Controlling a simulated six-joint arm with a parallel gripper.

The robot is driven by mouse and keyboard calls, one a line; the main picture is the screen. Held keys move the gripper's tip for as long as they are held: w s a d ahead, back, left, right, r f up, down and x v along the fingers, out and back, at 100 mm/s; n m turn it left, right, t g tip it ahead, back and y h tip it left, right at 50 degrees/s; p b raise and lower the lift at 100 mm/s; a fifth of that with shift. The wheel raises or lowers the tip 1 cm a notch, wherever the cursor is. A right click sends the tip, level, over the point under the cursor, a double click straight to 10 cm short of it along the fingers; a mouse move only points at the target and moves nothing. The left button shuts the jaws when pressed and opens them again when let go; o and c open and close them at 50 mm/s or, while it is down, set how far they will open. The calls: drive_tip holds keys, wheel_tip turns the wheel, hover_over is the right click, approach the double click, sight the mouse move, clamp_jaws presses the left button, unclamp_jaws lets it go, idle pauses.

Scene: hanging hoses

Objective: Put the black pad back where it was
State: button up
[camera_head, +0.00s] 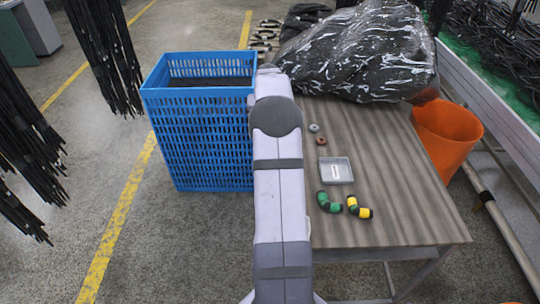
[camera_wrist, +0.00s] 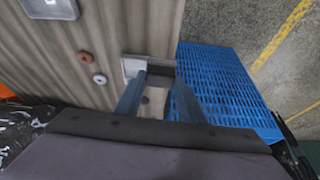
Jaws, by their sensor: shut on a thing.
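My gripper (camera_wrist: 160,80) shows in the wrist view, its two blue-grey fingers reaching over the left edge of the table as the head view sees it. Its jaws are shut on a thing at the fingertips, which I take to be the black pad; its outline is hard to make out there. A pale square tray (camera_wrist: 130,67) lies at the table edge right by the fingertips, partly covered by them. In the head view my arm hides the gripper, the pad and this tray.
A grey tray (camera_head: 336,181) with a small white item lies on the table (camera_head: 400,200). Two small rings (camera_head: 318,134), a green-black fitting (camera_head: 329,202) and a yellow-black fitting (camera_head: 360,208) are nearby. A blue crate (camera_head: 200,130) stands left, an orange bin (camera_head: 447,135) right, a black bag (camera_head: 360,50) behind.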

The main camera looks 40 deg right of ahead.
drive_tip(key=shift+f+n, duration=0.1)
drive_tip(key=shift+n, duration=0.2)
drive_tip(key=shift+f+p, duration=0.95)
drive_tip(key=shift+f, duration=3.95)
drive_tip(key=shift+f, duration=0.1)
drive_tip(key=shift+f, duration=0.15)
drive_tip(key=o, duration=1)
drive_tip(key=shift+r, duration=0.35)
drive_tip(key=b+v, duration=0.2)
drive_tip(key=v, duration=1)
drive_tip(key=shift+s+f, duration=0.1)
